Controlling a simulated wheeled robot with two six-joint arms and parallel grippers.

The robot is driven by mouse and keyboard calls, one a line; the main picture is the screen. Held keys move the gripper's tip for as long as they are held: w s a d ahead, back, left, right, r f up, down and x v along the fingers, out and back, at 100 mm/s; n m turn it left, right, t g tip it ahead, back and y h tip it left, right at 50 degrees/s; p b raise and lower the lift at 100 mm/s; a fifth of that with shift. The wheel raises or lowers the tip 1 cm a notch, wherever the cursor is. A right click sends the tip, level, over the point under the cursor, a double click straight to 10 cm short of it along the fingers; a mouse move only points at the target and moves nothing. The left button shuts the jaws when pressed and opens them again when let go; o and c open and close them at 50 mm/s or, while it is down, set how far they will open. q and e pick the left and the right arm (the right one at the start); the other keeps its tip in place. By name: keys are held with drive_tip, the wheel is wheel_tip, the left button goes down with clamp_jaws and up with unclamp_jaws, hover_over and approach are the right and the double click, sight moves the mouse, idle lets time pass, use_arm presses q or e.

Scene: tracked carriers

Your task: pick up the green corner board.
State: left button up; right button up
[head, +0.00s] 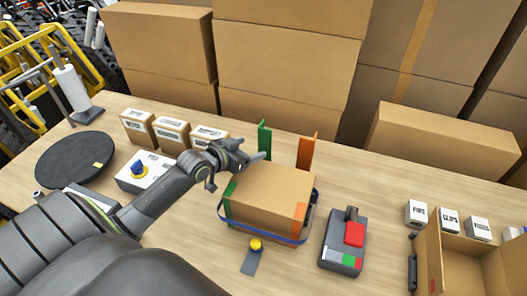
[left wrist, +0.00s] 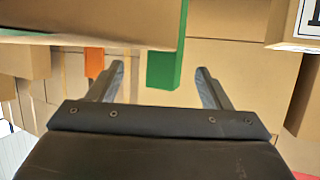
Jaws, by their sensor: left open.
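One green corner board (head: 264,141) stands upright behind the cardboard carton (head: 270,190) in the head view. A second green piece (head: 229,192) lies against the carton's left edge. My left gripper (head: 259,157) is open, just above the carton's back left corner and close to the standing green board. In the left wrist view a green board (left wrist: 165,70) shows between the open, empty fingers (left wrist: 158,80), apart from both; I cannot tell which green piece this is. My right gripper is not in view.
An orange board (head: 307,152) stands right of the green one, and another orange piece (head: 300,217) is on the carton's right corner. A blue strap (head: 262,236) runs around the carton. Small labelled boxes (head: 171,134) stand left, a grey device (head: 343,243) right. Large boxes wall off the back.

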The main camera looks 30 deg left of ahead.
sight(262, 141)
use_arm(q)
drive_tip(key=shift+a+r+p+x, duration=0.15)
drive_tip(key=shift+p+x, duration=0.2)
drive_tip(key=shift+x, duration=1.15)
drive_tip(key=shift+a+r+p+x, duration=0.15)
drive_tip(key=shift+p+x, duration=0.15)
drive_tip(key=shift+x, duration=1.2)
drive_tip(key=shift+w+f, duration=0.3)
drive_tip(key=shift+w, duration=0.15)
drive_tip(key=shift+c, duration=0.2)
drive_tip(key=c, duration=1.3)
drive_tip(key=shift+r, duration=0.1)
